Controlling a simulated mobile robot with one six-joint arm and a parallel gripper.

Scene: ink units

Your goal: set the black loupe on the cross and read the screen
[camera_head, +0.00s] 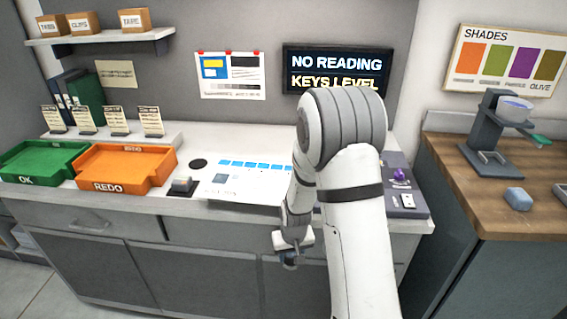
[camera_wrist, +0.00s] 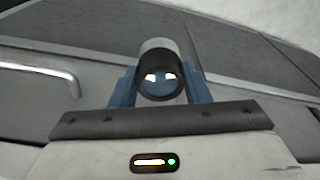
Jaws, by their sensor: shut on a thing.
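My gripper (camera_head: 289,258) hangs in front of the cabinet, below the counter's front edge. In the wrist view its blue fingers (camera_wrist: 160,88) are shut on the black loupe (camera_wrist: 160,70), a short dark cylinder with a pale grey part behind it. The loupe is hard to make out in the head view. The screen (camera_head: 337,70) on the back wall reads "NO READING" and "KEYS LEVEL", with its lower edge partly behind my arm. A white printed sheet (camera_head: 245,187) with a row of blue patches lies on the counter. I cannot make out a cross on it.
On the counter stand an orange REDO tray (camera_head: 105,181), a green OK tray (camera_head: 30,177), a small block-like device (camera_head: 183,186) and a flat black disc (camera_head: 198,163). A wooden side bench (camera_head: 470,185) with a grey stand (camera_head: 487,130) is at right. My arm hides part of the counter.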

